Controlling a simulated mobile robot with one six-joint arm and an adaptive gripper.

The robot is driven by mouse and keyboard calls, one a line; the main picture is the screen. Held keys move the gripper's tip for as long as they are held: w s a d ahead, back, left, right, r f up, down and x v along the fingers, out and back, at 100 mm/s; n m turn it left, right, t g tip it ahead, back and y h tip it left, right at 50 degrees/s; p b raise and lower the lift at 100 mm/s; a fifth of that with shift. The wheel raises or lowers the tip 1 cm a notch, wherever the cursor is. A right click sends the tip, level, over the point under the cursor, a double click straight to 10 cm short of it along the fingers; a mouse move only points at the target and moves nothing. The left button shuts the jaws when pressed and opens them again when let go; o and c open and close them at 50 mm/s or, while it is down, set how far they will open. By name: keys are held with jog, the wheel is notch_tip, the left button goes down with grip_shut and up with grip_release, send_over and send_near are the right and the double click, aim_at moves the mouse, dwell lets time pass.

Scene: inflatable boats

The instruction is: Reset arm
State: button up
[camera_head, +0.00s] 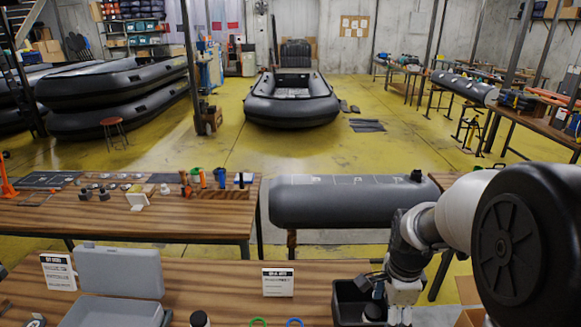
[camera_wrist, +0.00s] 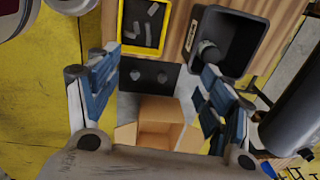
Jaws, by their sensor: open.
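My arm comes in from the right side of the head view and bends down to my gripper (camera_head: 400,302), over the right end of the near wooden table. The lower part of the gripper is cut off or hidden there. In the wrist view my gripper (camera_wrist: 160,88) has its two blue-padded fingers spread wide apart, with nothing between them. A black bin (camera_wrist: 258,45) with a dark, rounded object in it lies beyond the right finger. An open cardboard box (camera_wrist: 160,110) shows below, between the fingers.
In the wrist view a yellow-rimmed tray (camera_wrist: 123,25) holds several grey pieces. In the head view a grey case (camera_head: 120,270) and a sign card (camera_head: 278,282) stand on the near table. A grey inflatable tube (camera_head: 340,203) lies behind my arm. Open yellow floor lies beyond.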

jog(key=s+a+r+n+t+b, duration=0.1)
jog(key=s+a+r+n, duration=0.1)
jog(key=s+n, duration=0.4)
jog(key=s+a+r+n+t+b, duration=0.1)
jog(key=s+a+r+n+b, duration=0.1)
jog(key=s+n, duration=0.4)
jog(key=s+a+r+n+t+b, duration=0.1)
jog(key=s+a+r+n+b, duration=0.1)
jog(key=s+r+n, duration=0.3)
jog(key=s+a+n, duration=0.1)
jog(key=s, duration=0.3)
jog(key=shift+a+n+t, duration=0.25)
jog(key=shift+n+t, duration=0.05)
jog(key=shift+t, duration=0.1)
